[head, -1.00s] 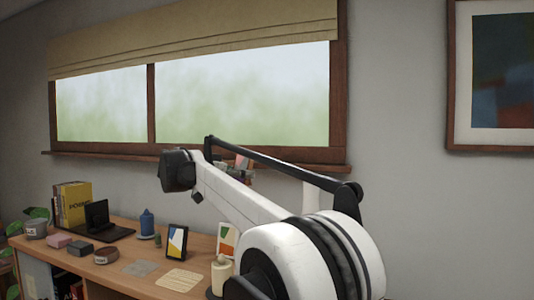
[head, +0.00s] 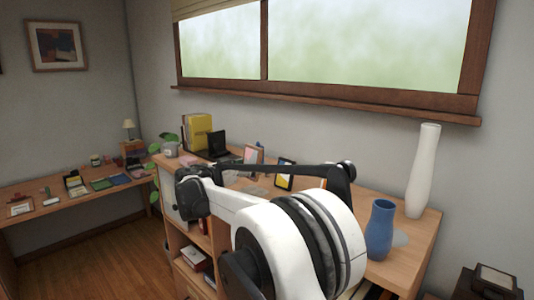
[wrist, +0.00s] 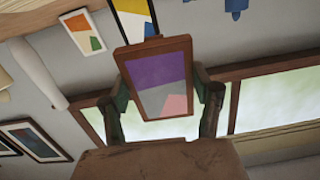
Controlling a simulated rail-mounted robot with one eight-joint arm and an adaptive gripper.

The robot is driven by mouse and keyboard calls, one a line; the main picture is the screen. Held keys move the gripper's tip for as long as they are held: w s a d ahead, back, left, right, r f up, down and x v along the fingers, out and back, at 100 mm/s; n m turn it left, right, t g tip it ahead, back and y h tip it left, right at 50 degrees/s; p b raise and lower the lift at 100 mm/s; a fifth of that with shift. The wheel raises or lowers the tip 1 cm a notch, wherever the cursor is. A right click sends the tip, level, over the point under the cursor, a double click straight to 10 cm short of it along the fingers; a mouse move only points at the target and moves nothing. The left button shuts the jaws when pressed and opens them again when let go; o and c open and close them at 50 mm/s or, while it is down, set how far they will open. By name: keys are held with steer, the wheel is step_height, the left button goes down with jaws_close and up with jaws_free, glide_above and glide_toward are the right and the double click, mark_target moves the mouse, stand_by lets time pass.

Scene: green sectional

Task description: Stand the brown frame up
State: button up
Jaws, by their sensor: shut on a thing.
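The brown frame (wrist: 157,80), with a purple, grey and pink picture, is held between the two fingers of my gripper (wrist: 160,97) in the wrist view. The fingers press on its left and right sides, and its picture faces the wrist camera. In the head view the brown frame (head: 253,153) shows small and tilted above the desk's back part, beyond my arm. My fingers are hidden there. I cannot tell whether the frame's edge touches the desk.
A black picture frame (head: 286,173) and a laptop (head: 215,146) stand on the desk. A blue vase (head: 380,230) and a tall white vase (head: 423,170) stand at its right end. A white-framed picture (wrist: 83,32) shows in the wrist view. My arm hides much of the desktop.

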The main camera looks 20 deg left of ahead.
steer(key=shift+s+a+f, duration=0.35)
steer(key=shift+a, duration=0.2)
steer(key=shift+f+n+b, duration=0.15)
steer(key=shift+n+b, duration=0.15)
steer(key=shift+b, duration=0.05)
steer(key=shift+f+b, duration=2.15)
steer(key=shift+f, duration=1)
steer(key=o, duration=1.4)
steer(key=shift+o, duration=0.2)
steer(key=shift+s, duration=0.15)
